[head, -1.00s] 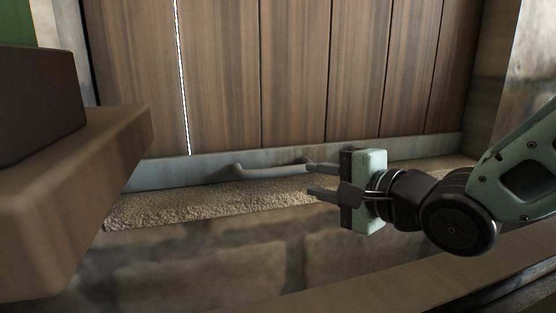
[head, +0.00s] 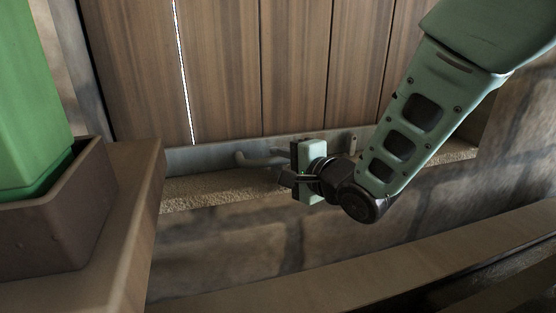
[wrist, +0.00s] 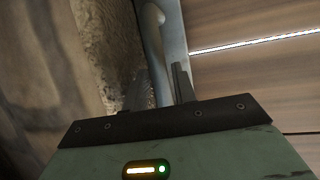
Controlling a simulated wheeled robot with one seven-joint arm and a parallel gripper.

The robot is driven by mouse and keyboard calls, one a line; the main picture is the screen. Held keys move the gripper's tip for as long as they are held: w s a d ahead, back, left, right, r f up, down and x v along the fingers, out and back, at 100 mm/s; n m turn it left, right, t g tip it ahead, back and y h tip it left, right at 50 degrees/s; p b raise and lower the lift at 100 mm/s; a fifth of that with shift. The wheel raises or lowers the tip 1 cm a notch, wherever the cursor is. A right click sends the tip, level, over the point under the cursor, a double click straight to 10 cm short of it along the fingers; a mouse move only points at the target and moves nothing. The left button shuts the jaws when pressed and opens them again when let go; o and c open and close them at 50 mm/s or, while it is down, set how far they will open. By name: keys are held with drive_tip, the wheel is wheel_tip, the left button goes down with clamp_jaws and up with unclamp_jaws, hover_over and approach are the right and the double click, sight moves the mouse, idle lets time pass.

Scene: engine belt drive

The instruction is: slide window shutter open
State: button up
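The wooden plank shutter (head: 230,70) fills the window, with a pale metal rail (head: 200,158) along its foot. A grey bar handle (head: 258,160) is fixed to the rail. My gripper (head: 286,172) is at the handle, and its body hides the bar's middle part. One finger shows below the bar in the head view; the other is hidden there. In the wrist view, the handle (wrist: 156,55) runs between the two fingers of my gripper (wrist: 160,88). The fingers look spread around it, one on each side; contact is hard to judge.
A rough stone sill (head: 205,190) lies under the rail. A brown planter (head: 55,235) with a green block (head: 30,110) stands on a wooden ledge (head: 135,200) at the left. A wooden beam (head: 380,270) crosses the front below the wall.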

drive_tip(key=shift+w+a+f, duration=0.1)
drive_tip(key=shift+w+a, duration=0.25)
drive_tip(key=shift+w, duration=0.1)
clamp_jaws()
drive_tip(key=shift+r+p, duration=0.3)
drive_tip(key=shift+r, duration=0.2)
wheel_tip(320, 180, up, 50)
drive_tip(key=p, duration=3.3)
drive_tip(key=shift+p, duration=0.35)
unclamp_jaws()
